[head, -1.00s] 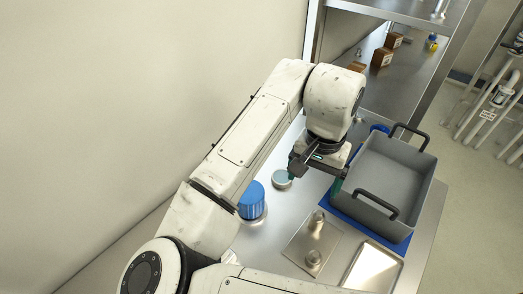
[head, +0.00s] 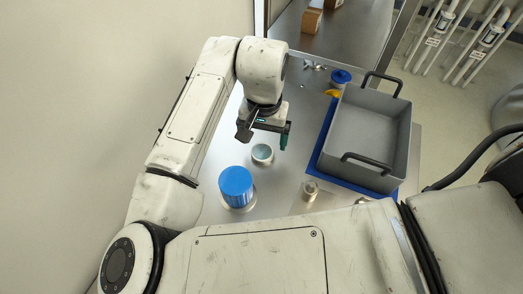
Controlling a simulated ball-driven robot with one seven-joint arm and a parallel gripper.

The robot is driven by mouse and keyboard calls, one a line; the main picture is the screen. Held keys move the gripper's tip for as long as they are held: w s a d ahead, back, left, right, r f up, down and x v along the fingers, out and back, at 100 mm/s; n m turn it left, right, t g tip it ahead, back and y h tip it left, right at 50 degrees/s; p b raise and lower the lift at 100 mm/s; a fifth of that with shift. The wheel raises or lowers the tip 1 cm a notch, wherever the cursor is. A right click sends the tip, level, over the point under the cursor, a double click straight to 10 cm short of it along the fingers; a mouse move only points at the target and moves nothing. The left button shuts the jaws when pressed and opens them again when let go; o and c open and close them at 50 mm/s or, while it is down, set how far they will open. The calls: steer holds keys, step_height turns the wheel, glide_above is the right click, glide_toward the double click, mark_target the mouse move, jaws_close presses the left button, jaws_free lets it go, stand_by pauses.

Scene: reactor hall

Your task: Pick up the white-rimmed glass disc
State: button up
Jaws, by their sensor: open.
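The white-rimmed glass disc (head: 262,153) is a small round piece with a pale blue-green face and a white rim. It lies on the metal table in the middle of the head view. My gripper (head: 265,140) hangs just behind and above it, its two fingers spread apart with nothing between them. The fingers look clear of the disc; the exact height gap is hard to judge.
A blue cylinder (head: 236,186) stands close at the disc's lower left. A grey crate (head: 366,140) with black handles sits on a blue mat (head: 327,160) to the right. A metal fitting (head: 310,190) stands in front. A blue-lidded item (head: 340,77) is behind.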

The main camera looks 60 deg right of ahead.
mark_target(262, 151)
steer(key=shift+a+f+p, duration=0.1)
steer(key=shift+f+p, duration=0.25)
steer(key=shift+f, duration=2.05)
steer(key=shift+c, duration=0.4)
steer(key=c, duration=1.1)
steer(key=shift+r, duration=0.1)
steer(key=shift+c, duration=0.2)
